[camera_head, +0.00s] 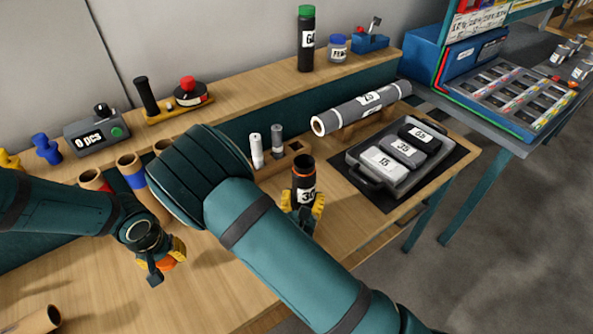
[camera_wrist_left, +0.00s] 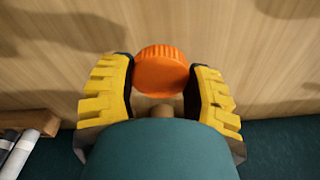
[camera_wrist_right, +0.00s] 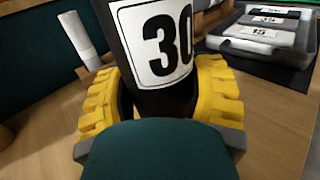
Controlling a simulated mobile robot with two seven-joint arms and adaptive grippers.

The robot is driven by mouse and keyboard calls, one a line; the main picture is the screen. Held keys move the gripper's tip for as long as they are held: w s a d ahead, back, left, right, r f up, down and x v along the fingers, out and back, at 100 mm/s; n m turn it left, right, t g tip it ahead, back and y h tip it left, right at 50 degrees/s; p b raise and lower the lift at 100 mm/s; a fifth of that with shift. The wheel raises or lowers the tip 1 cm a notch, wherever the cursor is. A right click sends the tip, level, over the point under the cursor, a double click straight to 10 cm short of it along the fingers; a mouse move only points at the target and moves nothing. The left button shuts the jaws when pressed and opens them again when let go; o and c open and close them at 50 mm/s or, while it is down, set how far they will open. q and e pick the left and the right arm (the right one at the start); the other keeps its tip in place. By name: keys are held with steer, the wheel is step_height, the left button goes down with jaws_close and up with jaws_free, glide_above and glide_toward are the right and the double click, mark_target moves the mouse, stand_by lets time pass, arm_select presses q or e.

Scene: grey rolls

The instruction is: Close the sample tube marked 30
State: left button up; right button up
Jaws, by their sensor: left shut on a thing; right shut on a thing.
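The sample tube marked 30 (camera_head: 303,182) is dark with an open, orange-rimmed top. It stands upright, and my right gripper (camera_head: 303,212) is shut on its lower part. The right wrist view shows its "30" label (camera_wrist_right: 158,42) between the yellow fingers (camera_wrist_right: 160,100). An orange ribbed cap (camera_wrist_left: 162,72) is between the yellow fingers of my left gripper (camera_wrist_left: 162,88). In the head view my left gripper (camera_head: 160,262) is left of the tube, over the table, with the orange cap (camera_head: 166,265) partly hidden. The cap is apart from the tube.
A tray (camera_head: 365,182) with several labelled boxes stands right of the tube. A wooden holder (camera_head: 292,160) with marker-like sticks is behind it. A grey roll (camera_head: 362,106) lies behind the tray. Open table (camera_head: 215,300) lies in front.

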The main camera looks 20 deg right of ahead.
steer(key=a+n+y, duration=0.2)
steer(key=a+y, duration=0.1)
steer(key=a, duration=0.1)
steer(key=w+a+f+n+y, duration=0.1)
steer(key=a+n+y, duration=0.2)
steer(key=a+y, duration=0.1)
steer(key=w+a+f+n+t+y, duration=0.1)
steer(key=a+n+y, duration=0.1)
steer(key=a+y, duration=0.2)
steer(key=shift+a, duration=0.45)
arm_select(q)
steer(key=w+d+r+n, duration=0.3)
steer(key=w+d+r, duration=0.5)
steer(key=d+r, duration=0.15)
steer(key=s+d+r+n, duration=0.1)
steer(key=d+r+n, duration=0.1)
steer(key=d+r, duration=1)
steer(key=shift+s+d+y, duration=0.25)
steer(key=shift+y, duration=0.05)
steer(key=shift+f, duration=1.9)
